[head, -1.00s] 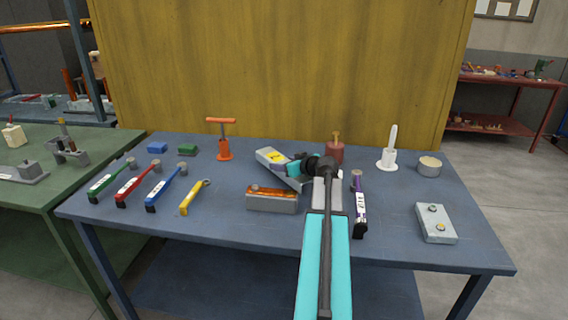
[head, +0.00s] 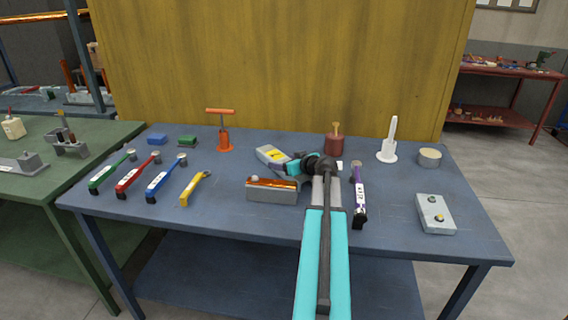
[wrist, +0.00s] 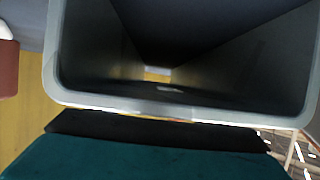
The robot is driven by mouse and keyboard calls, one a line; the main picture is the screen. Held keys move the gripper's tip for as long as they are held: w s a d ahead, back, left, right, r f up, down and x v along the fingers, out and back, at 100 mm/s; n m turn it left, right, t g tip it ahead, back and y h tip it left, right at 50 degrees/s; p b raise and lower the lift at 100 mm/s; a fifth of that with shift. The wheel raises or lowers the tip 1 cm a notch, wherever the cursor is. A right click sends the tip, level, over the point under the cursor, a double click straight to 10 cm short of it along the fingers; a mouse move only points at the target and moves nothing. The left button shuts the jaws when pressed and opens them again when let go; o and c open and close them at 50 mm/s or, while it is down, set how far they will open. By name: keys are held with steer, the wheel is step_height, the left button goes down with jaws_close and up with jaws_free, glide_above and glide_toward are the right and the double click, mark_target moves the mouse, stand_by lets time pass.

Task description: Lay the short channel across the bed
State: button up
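A hollow grey channel (wrist: 80,60) fills most of the wrist view, its near end facing the camera and its walls running away from me. A teal finger of mine with a dark pad lies right against its lower edge; the other finger is not clear. In the head view my gripper (head: 300,166) is low over the table, with a grey piece with a yellow label (head: 270,155) just to its left. I cannot tell whether the fingers are closed. A grey block with a copper-coloured top (head: 272,195) sits in front; I cannot tell which thing is the bed.
On the blue table (head: 390,245), a maroon pot (head: 334,145) stands behind my gripper and a purple-handled tool (head: 359,195) lies to its right. Coloured tools lie at left, and a grey box (head: 435,213) is at right. The front right middle is clear.

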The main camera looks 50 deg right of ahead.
steer(key=shift+o, duration=0.7)
steer(key=shift+r, duration=0.15)
steer(key=b+v, duration=0.1)
steer(key=v, duration=1)
steer(key=shift+s+a+b, duration=0.1)
steer(key=shift+s+b, duration=0.2)
steer(key=shift+s+r, duration=0.15)
steer(key=shift+r, duration=0.15)
